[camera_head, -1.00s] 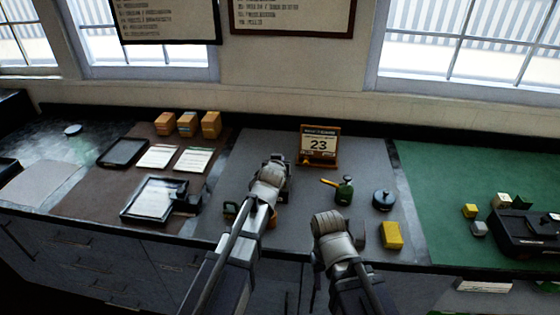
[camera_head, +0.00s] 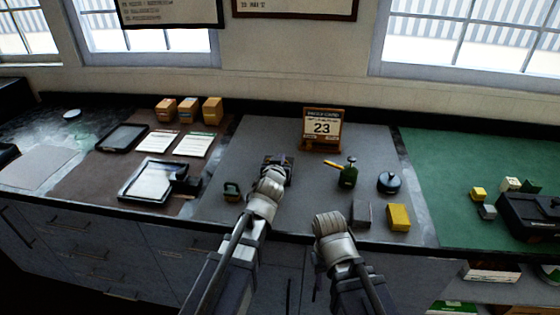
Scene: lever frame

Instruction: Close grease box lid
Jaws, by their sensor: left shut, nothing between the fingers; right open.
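A small dark box-like shape (camera_head: 279,161), which may be the grease box, shows just beyond my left gripper (camera_head: 271,178) on the grey mat. The gripper and wrist cover much of it, so I cannot tell how its lid stands or whether I touch it. My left gripper is shut with nothing held. My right gripper (camera_head: 331,222) is over the mat's front part, left of a grey block (camera_head: 361,214). It is open and empty, though its fingers are mostly hidden behind the wrist.
A calendar (camera_head: 322,130) stands behind. A small dark green item (camera_head: 232,190) lies left of my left arm.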

